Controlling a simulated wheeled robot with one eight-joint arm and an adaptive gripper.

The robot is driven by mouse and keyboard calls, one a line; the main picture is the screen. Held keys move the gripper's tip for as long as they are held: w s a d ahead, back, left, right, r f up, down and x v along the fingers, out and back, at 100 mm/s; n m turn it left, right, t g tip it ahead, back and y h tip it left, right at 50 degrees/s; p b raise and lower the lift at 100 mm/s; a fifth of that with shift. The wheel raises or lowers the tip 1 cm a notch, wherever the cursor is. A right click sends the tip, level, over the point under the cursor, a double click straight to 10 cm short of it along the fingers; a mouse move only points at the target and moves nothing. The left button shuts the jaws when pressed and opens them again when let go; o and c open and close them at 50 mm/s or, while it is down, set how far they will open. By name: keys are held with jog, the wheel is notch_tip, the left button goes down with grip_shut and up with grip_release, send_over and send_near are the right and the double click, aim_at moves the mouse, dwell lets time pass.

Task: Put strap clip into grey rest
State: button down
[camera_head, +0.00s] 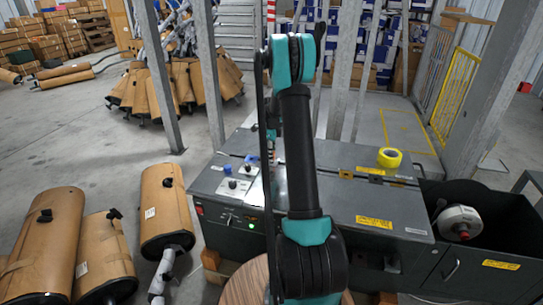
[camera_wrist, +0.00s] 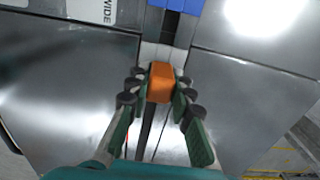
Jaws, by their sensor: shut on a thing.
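My gripper (camera_wrist: 161,83) is shut on an orange block-shaped piece, the strap clip (camera_wrist: 161,80), held between its dark, jointed fingers in the wrist view. Below the clip is the metal machine top, with a dark strip running along it. A pale grey piece (camera_wrist: 162,54) lies just beyond the clip; I cannot tell whether it is the grey rest or whether the clip touches it.
The dark grey machine (camera_head: 370,205) carries a yellow tape roll (camera_head: 389,158) and a panel with knobs (camera_head: 236,185). A blue part (camera_wrist: 174,30) lies beyond the grey piece. Brown mufflers (camera_head: 162,210) lie left. A black bin (camera_head: 490,215) stands right.

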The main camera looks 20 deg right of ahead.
jog(key=shift+f, duration=0.4)
jog(key=c, duration=1.3)
grip_release()
jog(key=shift+o, duration=0.2)
notch_tip(320, 180, up, 12)
